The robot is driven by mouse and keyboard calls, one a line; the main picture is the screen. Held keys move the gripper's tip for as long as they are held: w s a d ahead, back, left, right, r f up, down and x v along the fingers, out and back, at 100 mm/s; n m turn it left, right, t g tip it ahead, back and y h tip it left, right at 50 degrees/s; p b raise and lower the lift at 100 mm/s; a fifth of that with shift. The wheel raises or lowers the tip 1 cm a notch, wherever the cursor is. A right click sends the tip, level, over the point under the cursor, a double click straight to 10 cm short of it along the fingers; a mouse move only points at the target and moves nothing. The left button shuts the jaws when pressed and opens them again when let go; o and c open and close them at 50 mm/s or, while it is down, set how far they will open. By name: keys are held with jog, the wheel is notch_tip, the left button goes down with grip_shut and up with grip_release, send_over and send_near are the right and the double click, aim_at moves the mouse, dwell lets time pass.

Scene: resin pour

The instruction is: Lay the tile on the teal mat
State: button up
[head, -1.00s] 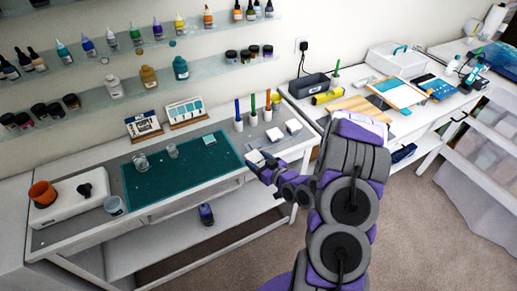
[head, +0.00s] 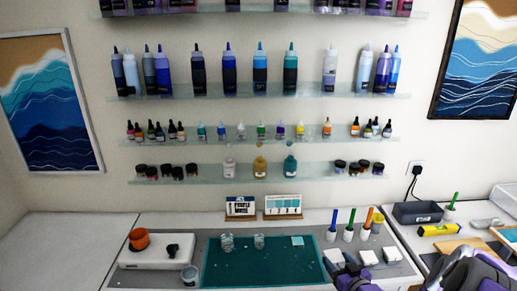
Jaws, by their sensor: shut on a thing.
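The teal mat (head: 225,272) lies on the workbench in the head view, its right end close to my gripper. My gripper (head: 343,264) is at the lower right, beside the mat's right edge, and is shut on a small pale tile (head: 337,257). The tile is partly hidden by the gripper, and its height above the bench is hard to tell. A small light-teal square (head: 297,241) lies on the mat's back right corner.
Two clear cups (head: 227,243) stand on the mat's back part. White blocks (head: 367,257) and pen holders (head: 348,235) are right of the mat. The mat's front and middle are clear.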

jog(key=w+a+r, duration=0.1)
jog(key=r, duration=0.2)
jog(key=w+a+r, duration=0.1)
jog(key=a+r, duration=0.1)
jog(key=r, duration=0.2)
jog(key=w+a+r, duration=0.1)
jog(key=a+r, duration=0.1)
jog(key=r, duration=0.1)
jog(key=shift+w+r, duration=0.2)
jog(key=shift+w, duration=0.1)
jog(key=shift+c, duration=0.6)
jog(key=a+r+y, duration=0.1)
jog(key=a+r, duration=0.5)
jog(key=r, duration=0.2)
jog(key=h, duration=0.1)
send_over(329, 256)
notch_tip(329, 256, down, 13)
jog(key=s+d+f, duration=0.3)
jog(key=s+f, duration=0.5)
jog(key=f, duration=0.5)
jog(key=shift+s+d, duration=0.25)
jog(key=shift+d, duration=0.05)
